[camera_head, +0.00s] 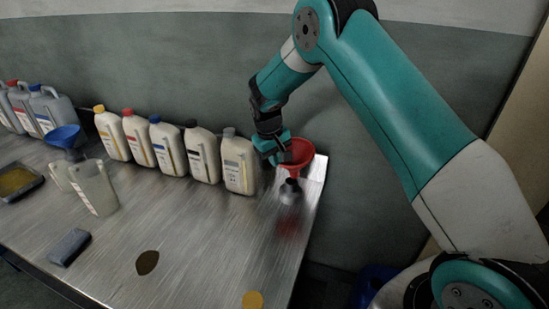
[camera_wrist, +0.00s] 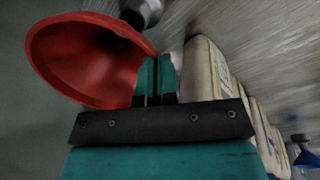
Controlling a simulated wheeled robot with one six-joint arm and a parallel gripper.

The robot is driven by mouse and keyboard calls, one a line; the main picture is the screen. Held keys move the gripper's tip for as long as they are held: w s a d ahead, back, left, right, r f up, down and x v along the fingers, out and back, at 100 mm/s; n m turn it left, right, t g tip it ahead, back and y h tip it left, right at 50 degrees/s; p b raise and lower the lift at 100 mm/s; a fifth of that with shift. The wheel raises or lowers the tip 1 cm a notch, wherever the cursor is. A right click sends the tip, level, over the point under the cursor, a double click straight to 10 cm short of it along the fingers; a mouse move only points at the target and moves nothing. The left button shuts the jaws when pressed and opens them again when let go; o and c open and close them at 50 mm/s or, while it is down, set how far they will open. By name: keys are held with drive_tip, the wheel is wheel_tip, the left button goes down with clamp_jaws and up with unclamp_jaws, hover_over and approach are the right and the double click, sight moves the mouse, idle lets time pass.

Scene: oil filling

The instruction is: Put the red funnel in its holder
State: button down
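The red funnel (camera_head: 303,152) is at the far right end of the table, mouth up, above a small grey stand with a dark top (camera_head: 290,191) that looks like its holder. My gripper (camera_head: 283,150) is at the funnel's left side. In the wrist view the funnel (camera_wrist: 75,65) fills the upper left, and my gripper's teal fingers (camera_wrist: 155,75) are close together at its rim, appearing shut on it. The stand (camera_wrist: 142,12) shows at the top of the wrist view.
Several cream bottles (camera_head: 238,163) stand in a row just left of the funnel, close to my gripper. A blue funnel (camera_head: 66,137), a clear jug (camera_head: 95,187), a tray (camera_head: 18,183) and a dark grey block (camera_head: 69,247) are farther left. The table's front middle is mostly clear.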

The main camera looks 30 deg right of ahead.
drive_tip(key=shift+a+f, duration=0.15)
drive_tip(key=shift+a, duration=0.05)
drive_tip(key=shift+s+a+f, duration=0.2)
drive_tip(key=shift+a+f, duration=0.1)
drive_tip(key=shift+a, duration=0.2)
drive_tip(key=shift+f+b, duration=0.2)
drive_tip(key=shift+b, duration=0.15)
drive_tip(key=shift+f+b, duration=0.3)
drive_tip(key=shift+f, duration=0.5)
idle(0.4)
drive_tip(key=shift+f+b, duration=0.55)
drive_tip(key=shift+f, duration=0.15)
